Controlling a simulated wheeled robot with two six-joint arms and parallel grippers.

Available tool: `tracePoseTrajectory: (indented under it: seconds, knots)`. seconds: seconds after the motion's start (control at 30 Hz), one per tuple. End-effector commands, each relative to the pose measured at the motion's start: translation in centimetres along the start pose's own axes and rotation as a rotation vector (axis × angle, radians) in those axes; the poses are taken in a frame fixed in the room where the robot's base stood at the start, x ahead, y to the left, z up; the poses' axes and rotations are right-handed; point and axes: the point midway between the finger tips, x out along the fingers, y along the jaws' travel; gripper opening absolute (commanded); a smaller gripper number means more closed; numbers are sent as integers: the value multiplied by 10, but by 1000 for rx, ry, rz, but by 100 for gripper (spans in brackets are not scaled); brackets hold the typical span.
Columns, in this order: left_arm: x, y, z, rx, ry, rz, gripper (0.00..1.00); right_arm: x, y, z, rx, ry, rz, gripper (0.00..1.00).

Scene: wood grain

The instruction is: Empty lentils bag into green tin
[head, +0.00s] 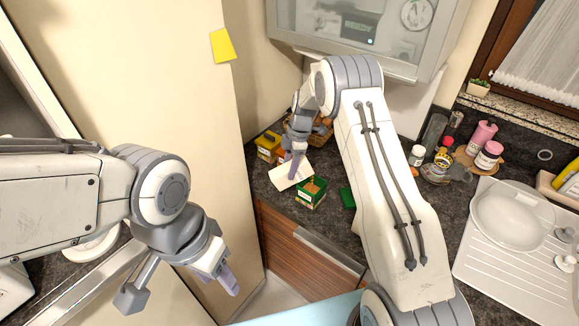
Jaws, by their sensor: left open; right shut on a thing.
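The green tin (311,196) stands near the counter's front edge, with brown showing at its open top; I cannot tell whether that is lentils or the tin's inside. A pale cream bag (284,180), which looks like the lentils bag, is tilted just left of the tin, with one end close to its rim. My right gripper (293,168) is shut on the bag from above; its fingers hide part of it. My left gripper (226,279) is open and empty, low in front of the tall pale cabinet, away from the tin.
A flat green piece (347,197), perhaps a lid, lies right of the tin, partly behind my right arm. A yellow tin (267,145) and a wicker basket (321,130) stand behind the bag. Jars (488,155) and a white sink (515,220) are at the right.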

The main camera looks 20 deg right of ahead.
Motion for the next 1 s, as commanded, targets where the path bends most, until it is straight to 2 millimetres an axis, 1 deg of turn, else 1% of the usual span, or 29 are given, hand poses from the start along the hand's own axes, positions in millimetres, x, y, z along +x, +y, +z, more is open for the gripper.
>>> tracePoseTrajectory:
  seconds: [0.3,1.0]
  knots:
    - [12,-1,1,0,0,0,50,2,0,3,2,41,2,0]
    - [11,-1,1,0,0,0,50,1,0,2,1,46,1,0]
